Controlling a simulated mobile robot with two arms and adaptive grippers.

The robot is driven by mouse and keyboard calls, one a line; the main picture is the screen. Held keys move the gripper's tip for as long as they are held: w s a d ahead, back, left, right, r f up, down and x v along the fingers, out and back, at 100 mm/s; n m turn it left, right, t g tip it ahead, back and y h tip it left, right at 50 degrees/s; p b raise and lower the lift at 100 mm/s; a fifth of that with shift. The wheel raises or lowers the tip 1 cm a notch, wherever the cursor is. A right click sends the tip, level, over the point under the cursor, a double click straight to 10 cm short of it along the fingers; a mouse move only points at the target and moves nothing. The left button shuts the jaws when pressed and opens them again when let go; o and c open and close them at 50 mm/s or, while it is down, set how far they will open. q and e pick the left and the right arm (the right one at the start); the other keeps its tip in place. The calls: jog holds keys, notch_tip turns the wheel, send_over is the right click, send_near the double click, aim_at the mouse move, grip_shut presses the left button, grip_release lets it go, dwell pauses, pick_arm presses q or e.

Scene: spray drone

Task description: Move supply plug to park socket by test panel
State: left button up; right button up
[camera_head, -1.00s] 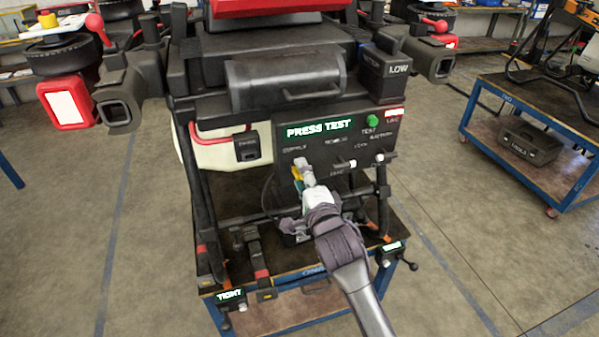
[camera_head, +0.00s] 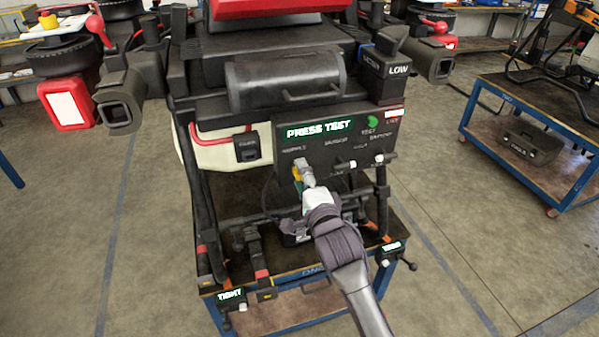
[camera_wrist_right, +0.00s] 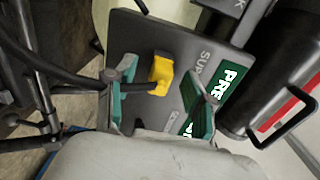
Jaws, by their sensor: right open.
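The yellow supply plug (camera_head: 297,173) sits at the left of the dark test panel (camera_head: 283,133), under its supply label. In the right wrist view the yellow plug (camera_wrist_right: 160,73) has a black cable running off to the left. My right gripper (camera_head: 308,175) is in front of the panel, close to the plug. In the right wrist view my right gripper (camera_wrist_right: 160,98) is open, with its green-lined fingers apart on either side of the plug and cable. I cannot make out the park socket. My left gripper is out of view.
A green "PRESS TEST" display (camera_head: 320,129) and a green round button (camera_head: 373,123) are on the panel. White-tipped levers (camera_head: 353,163) stick out on its right. A black cylinder (camera_head: 285,80) sits above. The machine stands on a blue-framed cart (camera_head: 315,274).

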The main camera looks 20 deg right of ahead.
dwell(0.4)
grip_shut()
dwell(0.4)
jog(key=shift+s, duration=0.15)
jog(key=shift+s+d+p, duration=0.1)
jog(key=shift+s+p, duration=1.15)
jog(key=shift+s, duration=1.6)
